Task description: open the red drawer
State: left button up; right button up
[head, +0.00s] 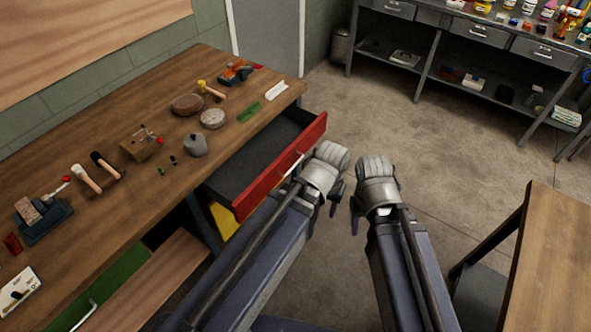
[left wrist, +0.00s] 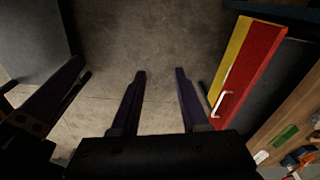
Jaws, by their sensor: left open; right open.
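The red drawer (head: 303,152) is pulled out from the workbench, and its dark inside shows empty. In the left wrist view the red drawer front (left wrist: 247,75) is at the right, with its pale handle (left wrist: 223,104). My left gripper (head: 337,190) is close to the drawer front on its outer side; in the left wrist view its fingers (left wrist: 160,74) are apart with only floor between them, and the handle lies to their right, apart from them. My right gripper (head: 356,212) is open and empty to the right of the left one, over the floor.
The wooden workbench (head: 95,143) holds several tools, stones and a vise. A yellow drawer (head: 224,220) is below the red one, and a green drawer (head: 112,284) is further left. Another wooden table (head: 560,265) stands at right. Shelves (head: 470,75) line the back; the floor between is clear.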

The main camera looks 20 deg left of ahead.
pick_arm(q)
jog(key=w+f+n+t+h+b, duration=0.25)
jog(key=w+f+n+b, duration=0.25)
jog(key=w+f+b, duration=0.45)
jog(key=n+t+y+b, duration=0.2)
jog(key=n+t+b, duration=1)
jog(key=n+b, duration=1.4)
send_near(294, 167)
jog(key=w+f+m+b, duration=0.1)
jog(key=w+m+b, duration=0.3)
jog(key=m+b, duration=0.1)
jog(key=shift+s, duration=0.2)
jog(key=shift+b+x, duration=0.7)
jog(key=shift+x, duration=3.25)
jog(key=shift+c, duration=0.3)
jog(key=shift+s, duration=0.1)
grip_shut()
